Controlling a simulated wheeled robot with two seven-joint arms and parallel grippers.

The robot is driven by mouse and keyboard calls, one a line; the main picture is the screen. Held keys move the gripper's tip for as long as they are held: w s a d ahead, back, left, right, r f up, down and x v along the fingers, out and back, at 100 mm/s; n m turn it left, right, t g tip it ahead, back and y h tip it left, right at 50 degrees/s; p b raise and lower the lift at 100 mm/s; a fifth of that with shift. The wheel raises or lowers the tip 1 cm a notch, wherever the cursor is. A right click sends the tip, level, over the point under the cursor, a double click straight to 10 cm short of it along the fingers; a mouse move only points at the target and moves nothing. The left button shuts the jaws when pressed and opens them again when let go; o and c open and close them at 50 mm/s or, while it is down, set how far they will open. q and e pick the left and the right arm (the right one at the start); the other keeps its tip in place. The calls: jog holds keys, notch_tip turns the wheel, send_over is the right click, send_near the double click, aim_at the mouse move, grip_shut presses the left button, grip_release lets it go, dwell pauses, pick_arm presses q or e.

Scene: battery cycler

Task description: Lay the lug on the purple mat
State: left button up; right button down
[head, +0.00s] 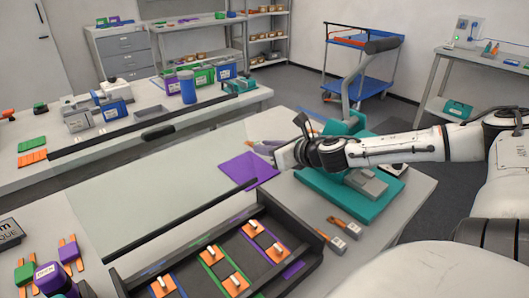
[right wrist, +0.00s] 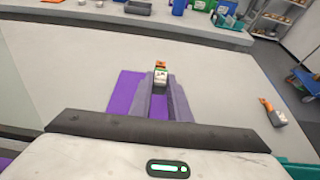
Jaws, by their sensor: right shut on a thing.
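The purple mat (head: 245,172) lies on the light table in the middle of the head view. It also shows in the right wrist view (right wrist: 124,94), partly hidden behind my fingers. My right gripper (head: 272,151) is at the mat's right side in the head view. In the right wrist view its two grey fingers (right wrist: 161,90) are shut on the lug (right wrist: 160,76), a small pale block with an orange end, near the mat's far edge. I cannot tell whether the lug touches the mat. The lug is not clear in the head view. My left gripper is not seen.
Two more copper-and-grey lugs (head: 344,227) lie on the table at the right. A dark tray (head: 318,245) with several orange-and-white pieces stands in front of the mat. A teal machine (head: 335,190) stands right of it. A dark bar (head: 205,205) runs left of the mat.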

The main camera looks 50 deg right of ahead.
aim_at(266, 171)
notch_tip(266, 171, down, 2)
jog(key=shift+b, duration=0.35)
notch_tip(266, 171, down, 4)
jog(key=b, duration=0.3)
jog(key=shift+r, duration=0.25)
jog(key=shift+w+f+b, duration=0.1)
jog(key=shift+f+b, duration=0.1)
jog(key=shift+b, duration=0.2)
jog(key=shift+r, duration=0.2)
jog(key=shift+f, duration=0.15)
jog(key=c, duration=2.1)
grip_release()
jog(key=shift+f, duration=0.1)
jog(key=o, duration=0.4)
jog(key=shift+c, duration=0.2)
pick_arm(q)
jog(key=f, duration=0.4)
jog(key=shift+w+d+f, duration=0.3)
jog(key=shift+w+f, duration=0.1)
pick_arm(e)
jog(key=shift+o, duration=0.4)
